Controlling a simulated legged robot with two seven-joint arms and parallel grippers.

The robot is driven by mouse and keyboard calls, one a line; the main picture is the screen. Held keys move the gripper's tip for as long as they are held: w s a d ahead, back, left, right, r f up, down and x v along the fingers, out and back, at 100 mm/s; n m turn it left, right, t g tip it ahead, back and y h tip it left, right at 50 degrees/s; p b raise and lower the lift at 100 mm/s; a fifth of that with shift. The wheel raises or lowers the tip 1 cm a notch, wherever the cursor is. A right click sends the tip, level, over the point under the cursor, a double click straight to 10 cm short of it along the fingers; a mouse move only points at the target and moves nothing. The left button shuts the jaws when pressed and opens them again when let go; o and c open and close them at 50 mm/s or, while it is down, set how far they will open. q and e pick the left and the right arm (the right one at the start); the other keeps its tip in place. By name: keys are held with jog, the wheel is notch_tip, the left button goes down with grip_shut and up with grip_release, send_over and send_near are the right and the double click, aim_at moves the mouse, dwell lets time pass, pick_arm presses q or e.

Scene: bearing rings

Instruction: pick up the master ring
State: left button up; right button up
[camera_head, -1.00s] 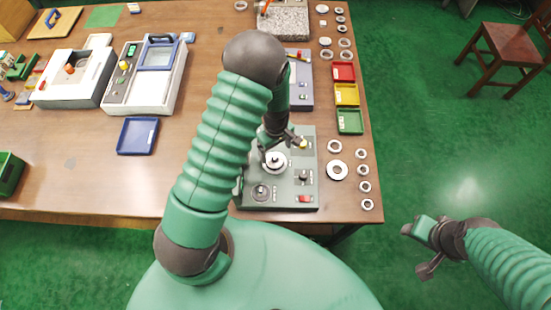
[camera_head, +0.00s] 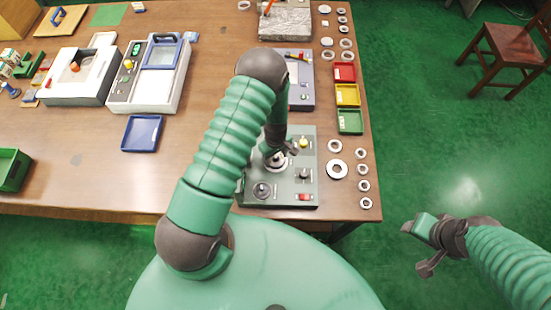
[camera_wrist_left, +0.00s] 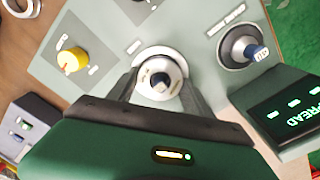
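The master ring, a silver ring (camera_wrist_left: 160,75), sits around a dark centre post on the grey-green gauge panel (camera_wrist_left: 110,48). In the head view the panel (camera_head: 290,192) is near the table's front right, with the ring partly hidden under my left gripper (camera_head: 278,156). In the left wrist view, the fingers of my left gripper (camera_wrist_left: 158,92) are apart, one on each side of the ring and close to it. I cannot tell whether they touch it. My right gripper (camera_head: 415,247) is open and empty, off the table's right side above the floor.
A yellow knob (camera_wrist_left: 72,60) and a dark knob (camera_wrist_left: 243,46) stand close to the ring. Several loose rings (camera_head: 337,169) lie right of the panel. Red, yellow and green trays (camera_head: 350,122) stand behind them. A blue tray (camera_head: 142,133) lies left, with bare table around it.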

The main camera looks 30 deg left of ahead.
pick_arm(q)
jog(key=shift+w, duration=0.1)
grip_shut()
